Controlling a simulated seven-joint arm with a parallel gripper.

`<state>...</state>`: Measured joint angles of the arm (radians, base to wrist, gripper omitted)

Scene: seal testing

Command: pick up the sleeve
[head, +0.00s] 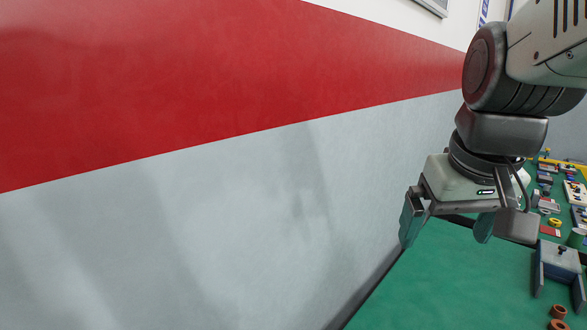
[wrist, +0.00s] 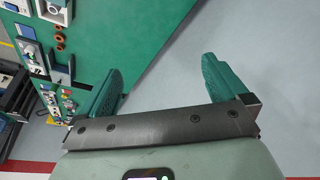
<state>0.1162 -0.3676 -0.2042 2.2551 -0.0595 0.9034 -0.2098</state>
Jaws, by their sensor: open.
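My gripper (head: 444,241) is open and empty, above the far left edge of the green table (head: 450,285). I cannot tell for sure which part is the sleeve. Brown-orange ring-shaped parts (head: 558,311) lie at the lower right of the head view, well right of my gripper. They also show at the upper left of the wrist view (wrist: 59,29). A green cylinder (head: 576,238) stands farther back at the right edge.
A blue-grey fixture (head: 556,262) with upright walls stands on the table near the rings. Behind it are many small parts, including a yellow ring (head: 555,222). The green surface left of the fixture is clear. A red and grey wall (head: 250,170) borders the table.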

